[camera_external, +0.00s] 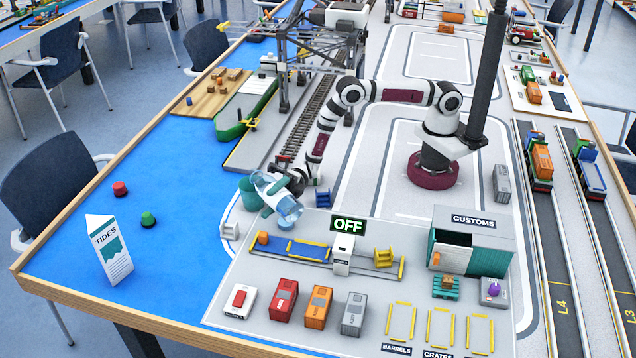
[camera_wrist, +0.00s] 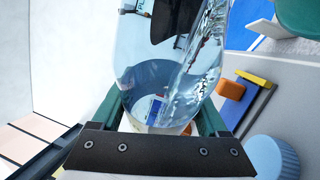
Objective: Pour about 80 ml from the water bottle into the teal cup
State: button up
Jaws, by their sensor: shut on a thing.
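The clear water bottle (camera_external: 279,199) is tilted in my gripper (camera_external: 274,196), held above the grey board's edge, with its upper-left end close to the teal cup. My gripper's green fingers (camera_wrist: 160,118) close around the bottle's sides in the wrist view. Water shows inside the bottle (camera_wrist: 150,85) there; I cannot tell whether any is flowing out. The teal cup (camera_external: 247,190) stands upright just left of the bottle, partly hidden by it. Part of the cup (camera_wrist: 302,16) shows at the top right of the wrist view. The cup's inside is not visible.
A blue ribbed cap (camera_wrist: 273,158) lies near the bottle. The blue-and-yellow conveyor (camera_external: 300,250) with an OFF sign (camera_external: 348,224) is in front. A gantry crane (camera_external: 283,75) stands behind.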

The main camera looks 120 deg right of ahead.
jog(key=shift+a+r+m+b, duration=0.1)
jog(key=shift+m+b, duration=0.2)
jog(key=shift+m, duration=0.1)
dwell(0.8)
jog(key=shift+r+m+t+b, duration=0.25)
jog(key=shift+m+t+b, duration=0.05)
jog(key=shift+b, duration=0.25)
dwell(0.7)
jog(key=f+n+g, duration=0.1)
jog(key=n, duration=0.1)
jog(key=a+f+n+g, duration=0.1)
jog(key=f+n, duration=0.1)
jog(key=shift+s+a+n, duration=0.1)
jog(key=shift+a+n, duration=0.05)
jog(key=shift+n, duration=0.15)
jog(key=shift+d+r+n+g+h, duration=0.2)
jog(key=shift+r+n+g+h, duration=0.15)
jog(key=shift+r+n, duration=0.3)
jog(key=shift+f, duration=0.15)
dwell(0.5)
